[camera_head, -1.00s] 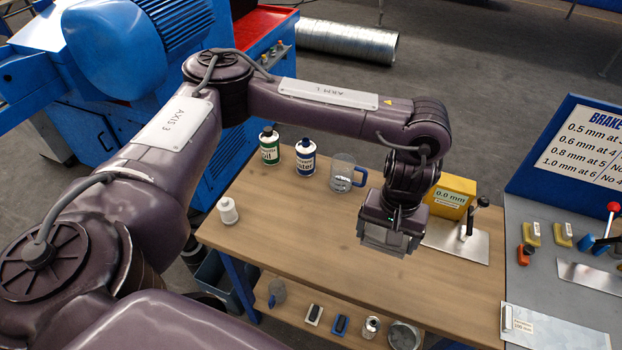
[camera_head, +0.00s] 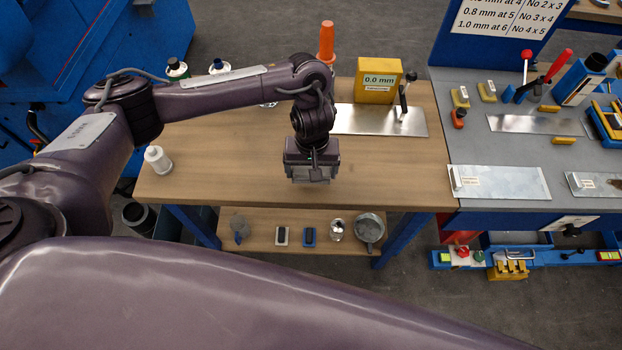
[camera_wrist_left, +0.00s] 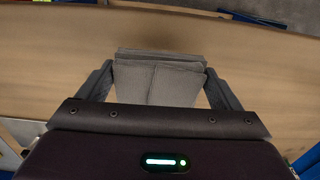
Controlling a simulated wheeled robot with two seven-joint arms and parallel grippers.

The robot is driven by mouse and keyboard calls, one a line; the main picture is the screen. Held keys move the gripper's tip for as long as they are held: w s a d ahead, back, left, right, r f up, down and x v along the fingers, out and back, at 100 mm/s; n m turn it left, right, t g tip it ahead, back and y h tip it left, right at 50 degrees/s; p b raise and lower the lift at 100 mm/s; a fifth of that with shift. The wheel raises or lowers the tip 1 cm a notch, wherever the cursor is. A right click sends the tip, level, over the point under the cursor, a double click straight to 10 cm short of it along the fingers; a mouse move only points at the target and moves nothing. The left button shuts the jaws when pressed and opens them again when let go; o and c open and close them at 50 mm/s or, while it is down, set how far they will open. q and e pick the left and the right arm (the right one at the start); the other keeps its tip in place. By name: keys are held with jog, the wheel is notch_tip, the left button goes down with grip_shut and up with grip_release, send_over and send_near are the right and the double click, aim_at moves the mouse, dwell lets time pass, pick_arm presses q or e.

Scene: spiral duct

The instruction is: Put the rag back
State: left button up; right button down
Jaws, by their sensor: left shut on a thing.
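The rag (camera_wrist_left: 158,80) is a folded grey cloth, seen in the left wrist view between the two fingers. My left gripper (camera_head: 312,180) is shut on it and holds it over the wooden table (camera_head: 225,170), near the table's front edge in the head view. In the head view only a little grey shows below the gripper, so most of the rag is hidden there. The gap between rag and table top cannot be told. My right gripper is not in view.
A white bottle (camera_head: 158,159) stands at the table's left. A yellow gauge box (camera_head: 378,80) and a metal plate (camera_head: 365,120) are at the back right. Several small things lie on the lower shelf (camera_head: 262,238). A grey bench (camera_head: 500,150) with tools adjoins on the right.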

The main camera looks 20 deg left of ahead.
pick_arm(q)
jog(key=shift+f, duration=0.35)
notch_tip(320, 180, down, 3)
jog(key=shift+f+b, duration=0.2)
jog(key=shift+b, duration=0.2)
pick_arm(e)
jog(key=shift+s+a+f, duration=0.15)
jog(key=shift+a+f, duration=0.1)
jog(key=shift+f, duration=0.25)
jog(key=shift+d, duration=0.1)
pick_arm(q)
jog(key=o, duration=0.7)
jog(key=shift+f, duration=0.1)
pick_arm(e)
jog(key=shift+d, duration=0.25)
pick_arm(q)
notch_tip(320, 180, up, 12)
jog(key=p, duration=0.3)
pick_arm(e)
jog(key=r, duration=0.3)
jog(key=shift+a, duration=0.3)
